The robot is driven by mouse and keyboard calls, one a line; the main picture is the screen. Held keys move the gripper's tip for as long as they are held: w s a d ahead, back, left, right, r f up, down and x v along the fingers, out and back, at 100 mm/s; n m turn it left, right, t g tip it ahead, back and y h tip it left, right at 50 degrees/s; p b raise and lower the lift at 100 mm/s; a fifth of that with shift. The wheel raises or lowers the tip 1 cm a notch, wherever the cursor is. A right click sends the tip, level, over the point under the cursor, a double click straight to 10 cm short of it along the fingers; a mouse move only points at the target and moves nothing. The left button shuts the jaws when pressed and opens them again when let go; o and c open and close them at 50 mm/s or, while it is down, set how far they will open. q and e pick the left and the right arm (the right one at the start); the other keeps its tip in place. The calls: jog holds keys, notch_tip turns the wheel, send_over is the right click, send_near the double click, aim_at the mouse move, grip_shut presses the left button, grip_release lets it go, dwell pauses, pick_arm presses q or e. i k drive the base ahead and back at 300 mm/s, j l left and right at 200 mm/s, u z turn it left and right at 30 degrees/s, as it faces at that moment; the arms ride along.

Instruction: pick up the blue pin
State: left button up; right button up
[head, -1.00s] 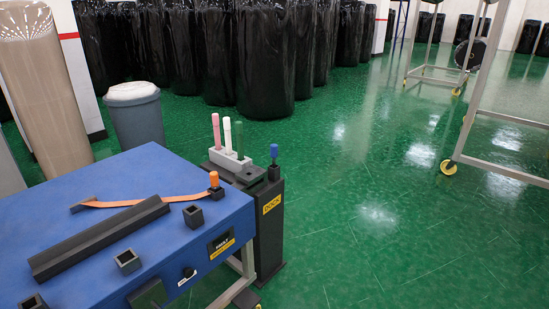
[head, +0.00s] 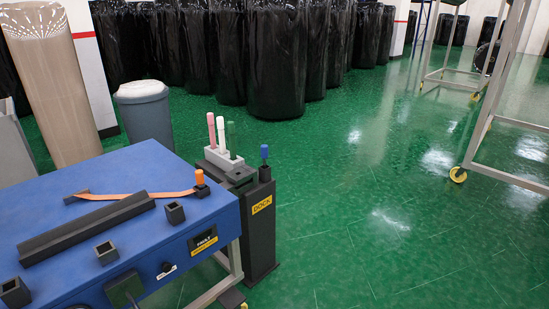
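The blue pin (head: 264,153) stands upright at the right end of the black dock (head: 260,225), at the far right corner of the blue table. Its lower part is hidden in a dark holder. Pink (head: 211,130), white (head: 221,133) and green (head: 231,139) pins stand in a white block (head: 223,159) on the dock, to the left of the blue pin. Neither of my grippers shows in the head view.
The blue table (head: 60,205) carries a long black bar (head: 85,232), an orange strap (head: 145,195), an orange pin (head: 199,177) and several small dark sockets. A grey bin (head: 146,115) stands behind it. Green floor (head: 350,240) lies open to the right; a metal frame (head: 520,120) stands farther right.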

aim_at(263, 148)
jog(key=i+l, duration=0.1)
jog(key=l, duration=0.3)
jog(key=i+l, duration=0.1)
jog(key=l, duration=0.3)
jog(key=i+l, duration=0.65)
jog(key=i+j, duration=0.15)
jog(key=i, duration=0.95)
